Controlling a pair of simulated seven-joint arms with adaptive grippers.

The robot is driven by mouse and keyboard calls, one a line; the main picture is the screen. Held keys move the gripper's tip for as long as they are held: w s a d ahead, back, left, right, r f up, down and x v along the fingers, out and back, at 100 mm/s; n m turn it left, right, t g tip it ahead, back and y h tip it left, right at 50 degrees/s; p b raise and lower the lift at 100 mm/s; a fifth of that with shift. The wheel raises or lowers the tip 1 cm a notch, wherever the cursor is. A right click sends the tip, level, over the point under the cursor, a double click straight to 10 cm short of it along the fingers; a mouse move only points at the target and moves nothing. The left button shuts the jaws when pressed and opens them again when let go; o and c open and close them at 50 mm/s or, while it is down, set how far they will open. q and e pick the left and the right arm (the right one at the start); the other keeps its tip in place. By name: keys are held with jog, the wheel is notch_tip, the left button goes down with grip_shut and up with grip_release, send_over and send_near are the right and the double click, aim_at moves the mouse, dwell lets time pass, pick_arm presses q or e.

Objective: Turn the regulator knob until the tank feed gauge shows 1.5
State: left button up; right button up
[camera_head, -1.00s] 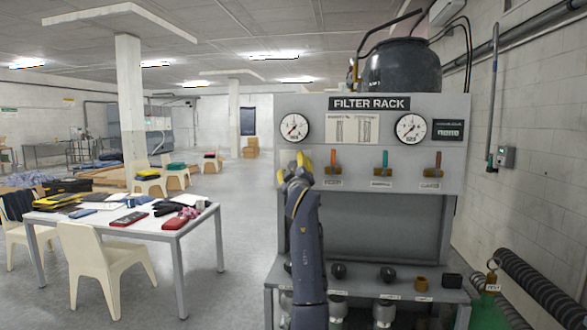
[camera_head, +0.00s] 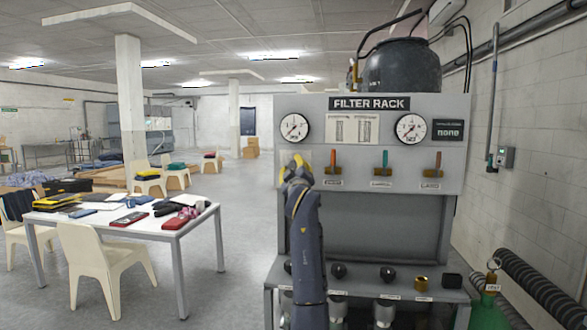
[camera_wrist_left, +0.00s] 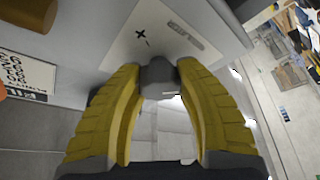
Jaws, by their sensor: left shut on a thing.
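My left gripper (camera_head: 293,164) is at the left end of the filter rack's front panel (camera_head: 460,180), just below the left gauge. The knob is hidden behind the gripper in the head view. My right gripper is not in view.
A lower shelf holds dark caps (camera_head: 387,274) and a brass piece (camera_head: 421,283). A white table (camera_head: 165,232) stands to the left.

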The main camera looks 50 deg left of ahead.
pick_arm(q)
jog(key=shift+m, duration=0.3)
jog(key=m+t, duration=0.2)
jog(key=m, duration=0.2)
jog(key=shift+r+m+h, duration=0.1)
jog(key=shift+m+h, duration=0.3)
jog(key=m+t+h, duration=0.1)
jog(key=m, duration=0.2)
jog(key=m+t+h, duration=0.1)
jog(key=m+t, duration=0.1)
jog(key=m, duration=0.1)
jog(key=shift+m, duration=0.3)
jog(key=m+t+h, duration=0.1)
jog(key=m, duration=0.2)
jog(key=m+t+h, duration=0.1)
jog(key=m+h, duration=0.1)
jog(key=m, duration=0.1)
jog(key=shift+r, duration=0.1)
jog(key=shift+m+t+h, duration=0.3)
jog(key=shift+m+h, duration=0.7)
jog(key=shift+m, duration=1.3)
jog(key=shift+d+m, duration=0.1)
jog(key=shift+m, duration=0.2)
jog(key=o, duration=1.2)
jog(key=shift+w, duration=0.1)
